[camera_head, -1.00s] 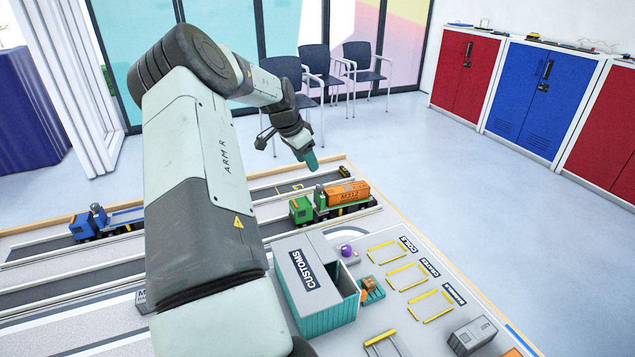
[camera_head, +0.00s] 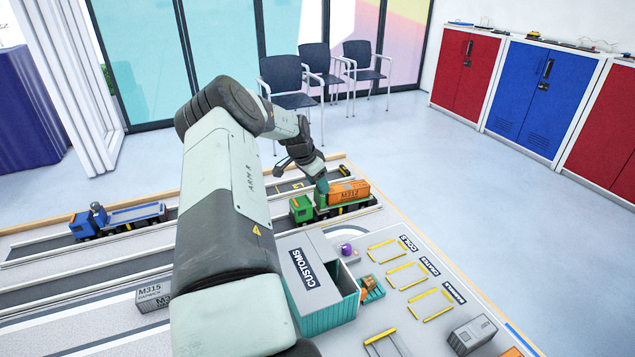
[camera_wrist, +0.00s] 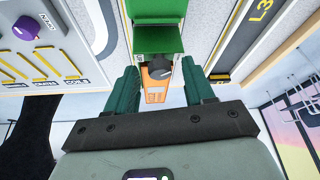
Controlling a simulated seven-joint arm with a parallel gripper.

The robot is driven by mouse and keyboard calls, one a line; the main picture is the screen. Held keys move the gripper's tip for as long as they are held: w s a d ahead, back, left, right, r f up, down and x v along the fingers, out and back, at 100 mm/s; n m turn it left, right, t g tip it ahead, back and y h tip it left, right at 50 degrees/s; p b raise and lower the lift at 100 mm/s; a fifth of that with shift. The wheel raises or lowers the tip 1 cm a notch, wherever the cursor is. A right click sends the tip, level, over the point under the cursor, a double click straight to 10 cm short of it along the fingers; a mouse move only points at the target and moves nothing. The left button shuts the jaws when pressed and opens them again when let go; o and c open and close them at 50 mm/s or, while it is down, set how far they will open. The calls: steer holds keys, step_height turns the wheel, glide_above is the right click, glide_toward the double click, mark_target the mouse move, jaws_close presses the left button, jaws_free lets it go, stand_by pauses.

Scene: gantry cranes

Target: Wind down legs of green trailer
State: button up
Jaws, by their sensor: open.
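The green truck (camera_head: 301,210) stands on its lane near the far side of the board, with its green trailer (camera_head: 325,213) carrying an orange container (camera_head: 352,191). My gripper (camera_head: 321,187) is just above the front of the trailer, by the container's left end. In the wrist view, my gripper (camera_wrist: 160,75) is open, with teal fingers on either side of a dark grey knob (camera_wrist: 160,67). The knob sits between a green part of the truck (camera_wrist: 158,39) and the orange container (camera_wrist: 155,90). The trailer's legs cannot be made out.
A blue truck (camera_head: 88,223) with a flat trailer stands at the left. The customs building (camera_head: 322,313), a purple knob (camera_head: 346,249) and yellow-marked bays (camera_head: 405,275) lie nearer. A grey container (camera_head: 152,297) is partly behind my arm.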

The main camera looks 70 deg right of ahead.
steer(key=shift+c, duration=0.5)
jaws_close()
steer(key=shift+w+m, duration=0.1)
steer(key=shift+m, duration=0.3)
steer(key=m+g+y, duration=0.1)
steer(key=m, duration=0.2)
steer(key=shift+w+d, duration=0.1)
steer(key=shift+d, duration=0.05)
steer(key=shift+m+g+y, duration=0.5)
steer(key=shift+m+y, duration=0.3)
steer(key=shift+m, duration=0.8)
steer(key=shift+f, duration=0.1)
steer(key=shift+o, duration=0.5)
jaws_free()
